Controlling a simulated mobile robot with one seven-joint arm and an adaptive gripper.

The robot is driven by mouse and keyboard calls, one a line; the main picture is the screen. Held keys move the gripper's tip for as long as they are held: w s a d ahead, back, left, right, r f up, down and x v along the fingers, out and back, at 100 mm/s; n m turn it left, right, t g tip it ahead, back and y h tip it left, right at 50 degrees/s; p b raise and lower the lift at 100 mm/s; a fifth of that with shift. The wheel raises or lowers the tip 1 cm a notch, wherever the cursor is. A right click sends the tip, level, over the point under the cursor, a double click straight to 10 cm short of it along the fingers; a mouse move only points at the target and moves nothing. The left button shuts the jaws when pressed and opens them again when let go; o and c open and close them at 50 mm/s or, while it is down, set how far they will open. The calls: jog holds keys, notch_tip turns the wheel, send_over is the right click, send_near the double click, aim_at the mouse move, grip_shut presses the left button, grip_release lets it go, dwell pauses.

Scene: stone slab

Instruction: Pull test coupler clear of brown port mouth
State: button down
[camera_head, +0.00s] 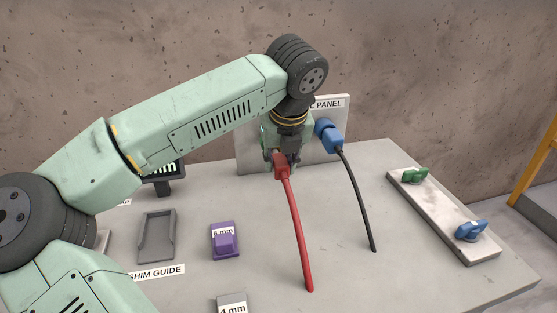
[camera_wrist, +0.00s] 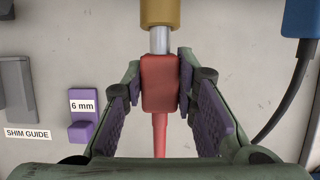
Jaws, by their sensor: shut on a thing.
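The test coupler is a red block with a red cable. In the wrist view the red coupler (camera_wrist: 160,85) sits between the finger pads of my gripper (camera_wrist: 161,72), which is shut on it. A silver shaft (camera_wrist: 160,40) runs from the coupler up to the brown port mouth (camera_wrist: 160,12). A length of shaft shows bare; whether its tip is inside the port or only in line with it, I cannot tell. In the head view the red coupler (camera_head: 281,166) is under my gripper (camera_head: 283,158), its cable hanging forward onto the slab. The brown port is hidden there.
A blue coupler (camera_head: 330,135) with a black cable is at the panel (camera_head: 333,103), right of my gripper. A purple 6 mm block (camera_head: 225,241) and grey shim guide (camera_head: 157,236) lie left. A pale tray (camera_head: 446,219) with green and blue pieces lies right.

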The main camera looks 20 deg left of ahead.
jog(key=shift+s+d+b, duration=0.7)
jog(key=shift+s, duration=0.35)
jog(key=shift+r, duration=0.1)
jog(key=shift+s+d+r, duration=0.45)
jog(key=shift+s+r, duration=0.2)
jog(key=shift+r, duration=0.1)
jog(key=shift+s+d+r, duration=0.4)
jog(key=shift+s+r, duration=0.2)
jog(key=shift+r, duration=0.1)
jog(key=w+a+f, duration=0.2)
jog(key=w, duration=0.1)
jog(key=shift+f+p, duration=0.35)
jog(key=shift+p, duration=0.05)
jog(key=shift+w+a+f, duration=0.15)
jog(key=shift+w+a, duration=0.2)
jog(key=shift+w, duration=0.15)
